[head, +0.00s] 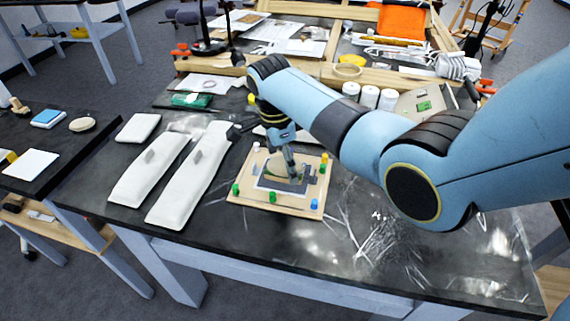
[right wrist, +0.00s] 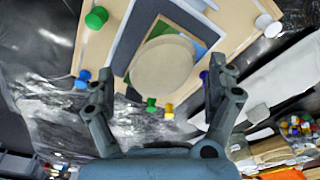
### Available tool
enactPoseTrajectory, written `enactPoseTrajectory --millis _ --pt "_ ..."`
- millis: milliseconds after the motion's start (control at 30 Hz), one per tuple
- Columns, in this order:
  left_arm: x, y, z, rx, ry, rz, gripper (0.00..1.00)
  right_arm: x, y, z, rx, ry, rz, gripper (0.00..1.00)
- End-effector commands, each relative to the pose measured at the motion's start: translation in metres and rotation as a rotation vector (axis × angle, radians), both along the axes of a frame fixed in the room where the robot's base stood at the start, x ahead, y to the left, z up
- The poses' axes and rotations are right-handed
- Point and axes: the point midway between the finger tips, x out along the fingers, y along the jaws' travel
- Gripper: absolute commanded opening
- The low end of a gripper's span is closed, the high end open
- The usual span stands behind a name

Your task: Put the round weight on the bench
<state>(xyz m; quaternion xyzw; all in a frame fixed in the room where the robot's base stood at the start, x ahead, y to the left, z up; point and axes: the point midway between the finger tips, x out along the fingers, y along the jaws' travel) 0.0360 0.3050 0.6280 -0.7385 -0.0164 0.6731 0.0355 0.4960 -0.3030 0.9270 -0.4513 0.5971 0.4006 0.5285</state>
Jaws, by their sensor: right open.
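The round weight (right wrist: 162,67) is a flat beige disc in the right wrist view. It lies on a small picture piece with a grey surround, on a pale wooden board (right wrist: 95,50) with coloured pins. In the head view the board (head: 245,195) is on the dark bench (head: 330,255), and my right gripper largely hides the disc. My right gripper (head: 291,173) points down over the middle of the board; in the right wrist view its open fingers (right wrist: 158,85) are spread on either side of the disc, apart from it. My left gripper is not in view.
Two long white padded bags (head: 190,175) lie left of the board. Bare bench shows right of it, with crumpled clear film (head: 380,240). White jars (head: 369,97) and a wooden frame stand behind. A side table at left holds another beige disc (head: 82,124).

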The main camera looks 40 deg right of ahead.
Motion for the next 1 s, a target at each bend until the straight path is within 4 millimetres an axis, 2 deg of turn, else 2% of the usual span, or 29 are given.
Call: enactPoseTrajectory --millis 233,833,1000 --pt "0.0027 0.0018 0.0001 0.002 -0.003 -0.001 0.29 0.0003 -0.0004 -0.0017 0.0 -0.001 0.0 0.87" --pt "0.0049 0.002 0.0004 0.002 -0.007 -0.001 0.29 0.0008 -0.0005 -0.001 -0.001 -0.002 0.0 0.09" --pt "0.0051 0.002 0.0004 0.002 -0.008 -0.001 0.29 0.0008 -0.0005 -0.0006 -0.001 -0.003 0.0 0.09"
